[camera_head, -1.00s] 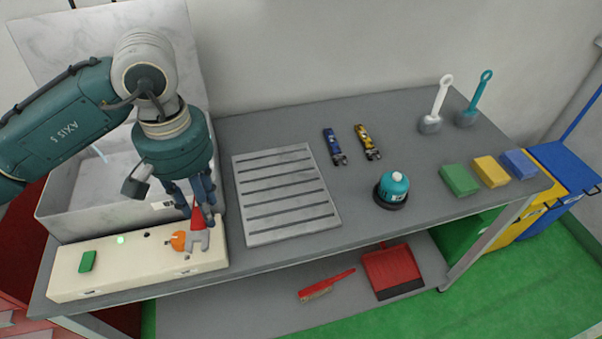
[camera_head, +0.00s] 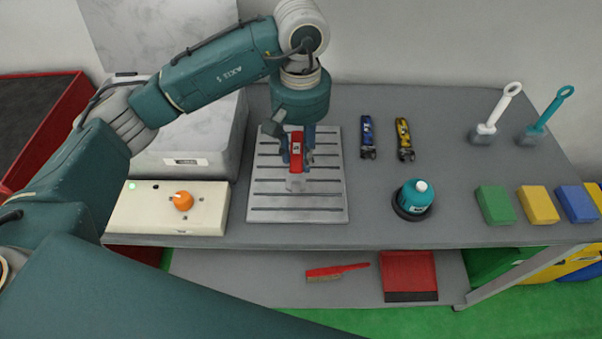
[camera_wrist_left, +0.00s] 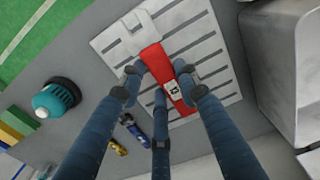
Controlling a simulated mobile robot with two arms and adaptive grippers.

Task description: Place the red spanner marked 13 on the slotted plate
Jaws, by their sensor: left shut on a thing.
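The red spanner (camera_head: 297,150) has a red handle and a pale grey open jaw pointing toward the front edge. Its 13 label shows on the handle (camera_wrist_left: 173,87) in the left wrist view. My left gripper (camera_head: 298,158) is shut on the red handle and holds it over the grey slotted plate (camera_head: 328,205). The slotted plate (camera_wrist_left: 215,60) lies behind the spanner in the wrist view. I cannot tell whether the spanner touches the plate. My right gripper is not in view.
A blue tool (camera_head: 367,138) and a yellow tool (camera_head: 404,140) lie right of the plate. A cream control box (camera_head: 215,215) with an orange knob (camera_head: 183,201) sits left of the plate.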

